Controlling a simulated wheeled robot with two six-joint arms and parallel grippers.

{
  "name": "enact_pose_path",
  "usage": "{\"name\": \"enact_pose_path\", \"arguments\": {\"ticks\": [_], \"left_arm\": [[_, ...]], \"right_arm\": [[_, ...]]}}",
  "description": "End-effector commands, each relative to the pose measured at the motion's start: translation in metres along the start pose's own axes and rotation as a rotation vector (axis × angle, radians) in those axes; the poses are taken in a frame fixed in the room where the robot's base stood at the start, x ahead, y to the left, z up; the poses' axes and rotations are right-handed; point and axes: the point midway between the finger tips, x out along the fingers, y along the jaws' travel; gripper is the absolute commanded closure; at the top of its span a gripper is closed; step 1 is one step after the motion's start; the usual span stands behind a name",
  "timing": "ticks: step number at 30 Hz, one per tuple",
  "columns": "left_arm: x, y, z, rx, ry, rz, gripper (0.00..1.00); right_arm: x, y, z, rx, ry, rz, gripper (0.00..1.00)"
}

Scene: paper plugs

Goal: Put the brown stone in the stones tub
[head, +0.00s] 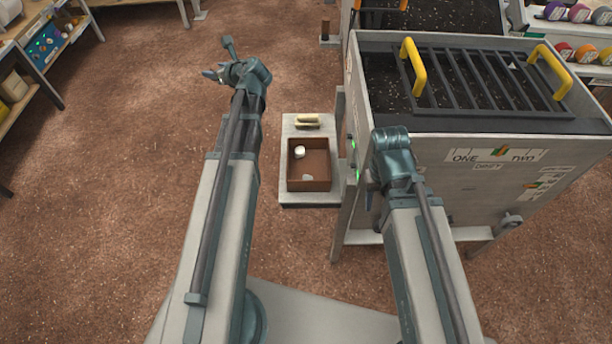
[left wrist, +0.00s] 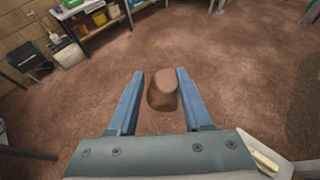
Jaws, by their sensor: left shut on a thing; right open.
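The brown stone (left wrist: 162,90) sits between the two fingers of my left gripper (left wrist: 160,85) in the left wrist view. My left gripper is shut on it, held up over the floor. In the head view my left gripper (head: 213,74) is at the upper left, pointing left, and I cannot make out the stone there. A brown open tub (head: 309,186) with two pale stones inside stands right of and nearer than my left gripper. It looks like the stones tub. My right gripper (head: 371,192) is open and empty beside the grey machine.
A large grey machine (head: 480,180) with a black barred top and yellow handles (head: 413,66) is close on the right. Shelves (head: 50,50) stand at far left. Brown floor between is clear.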

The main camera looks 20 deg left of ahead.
Motion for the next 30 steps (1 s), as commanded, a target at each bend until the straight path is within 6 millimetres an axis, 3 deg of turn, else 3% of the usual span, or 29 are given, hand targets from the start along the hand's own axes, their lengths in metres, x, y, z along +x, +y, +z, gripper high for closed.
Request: {"name": "enact_pose_path", "arguments": {"ticks": [1, 12, 18, 24, 30], "left_arm": [[0.000, -0.016, -0.039, 0.022, 0.004, -0.050, 1.00], [-0.048, -0.116, -0.186, 0.173, 0.011, -0.388, 1.00], [-0.080, -0.156, -0.257, 0.240, -0.001, -0.555, 1.00], [-0.107, -0.179, -0.302, 0.283, -0.016, -0.670, 1.00], [-0.120, -0.189, -0.319, 0.300, -0.024, -0.719, 1.00]], "right_arm": [[0.035, -0.003, -0.002, 0.000, 0.000, 0.000, 0.50], [0.148, -0.014, -0.009, 0.000, 0.000, 0.000, 0.50], [0.203, -0.019, -0.012, 0.000, 0.000, 0.000, 0.50], [0.236, -0.023, -0.014, 0.000, 0.000, 0.000, 0.50], [0.247, -0.024, -0.015, 0.000, 0.000, 0.000, 0.50]]}}
